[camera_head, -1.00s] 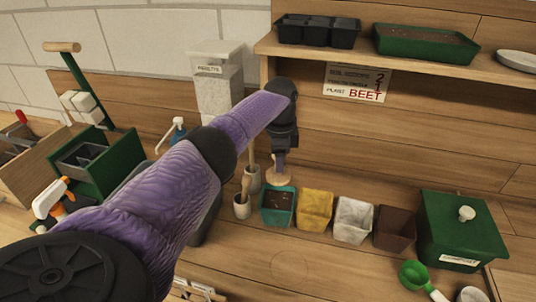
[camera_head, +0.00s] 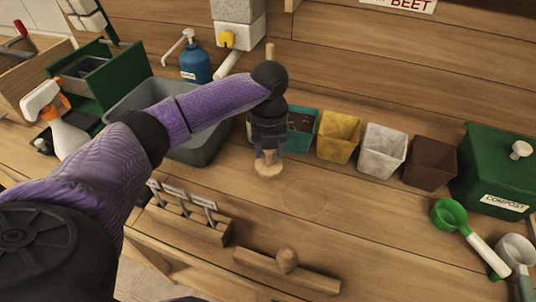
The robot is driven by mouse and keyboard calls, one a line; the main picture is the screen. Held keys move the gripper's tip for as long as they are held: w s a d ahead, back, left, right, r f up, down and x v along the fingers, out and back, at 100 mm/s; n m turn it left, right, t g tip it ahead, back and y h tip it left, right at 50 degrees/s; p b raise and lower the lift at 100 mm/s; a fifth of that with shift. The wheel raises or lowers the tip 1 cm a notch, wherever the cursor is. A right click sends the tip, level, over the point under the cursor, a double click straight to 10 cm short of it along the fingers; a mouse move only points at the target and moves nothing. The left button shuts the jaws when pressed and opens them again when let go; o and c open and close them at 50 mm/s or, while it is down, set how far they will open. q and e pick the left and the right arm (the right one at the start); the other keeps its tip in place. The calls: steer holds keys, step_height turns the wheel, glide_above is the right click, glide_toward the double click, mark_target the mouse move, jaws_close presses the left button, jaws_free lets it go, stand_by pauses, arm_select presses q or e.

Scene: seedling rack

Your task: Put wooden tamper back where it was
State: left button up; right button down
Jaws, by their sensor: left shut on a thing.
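The wooden tamper (camera_head: 268,170) has a round pale disc at its lower end and a short handle above it. My left gripper (camera_head: 268,146) is shut on the handle and holds the tamper upright, disc down, in front of the teal pot. I cannot tell whether the disc touches the bench or hangs just above it. A faint round outline (camera_head: 303,199) shows on the bench, to the right of and nearer than the disc. My right gripper is out of view.
Teal (camera_head: 301,132), yellow (camera_head: 339,135), white (camera_head: 383,150) and brown (camera_head: 430,163) pots stand in a row behind. A green compost box (camera_head: 497,170) is at the right. A label holder (camera_head: 190,218) and a wooden rail (camera_head: 287,272) lie in front. The bench around the outline is clear.

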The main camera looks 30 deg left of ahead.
arm_select(q)
steer(key=shift+f, duration=0.85)
steer(key=shift+r, duration=0.1)
steer(key=o, duration=1.1)
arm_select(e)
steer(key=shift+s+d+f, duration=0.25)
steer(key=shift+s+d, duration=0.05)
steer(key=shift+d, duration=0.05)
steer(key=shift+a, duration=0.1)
arm_select(q)
step_height(320, 180, up, 11)
steer(key=p, duration=0.4)
steer(key=shift+r, duration=0.6)
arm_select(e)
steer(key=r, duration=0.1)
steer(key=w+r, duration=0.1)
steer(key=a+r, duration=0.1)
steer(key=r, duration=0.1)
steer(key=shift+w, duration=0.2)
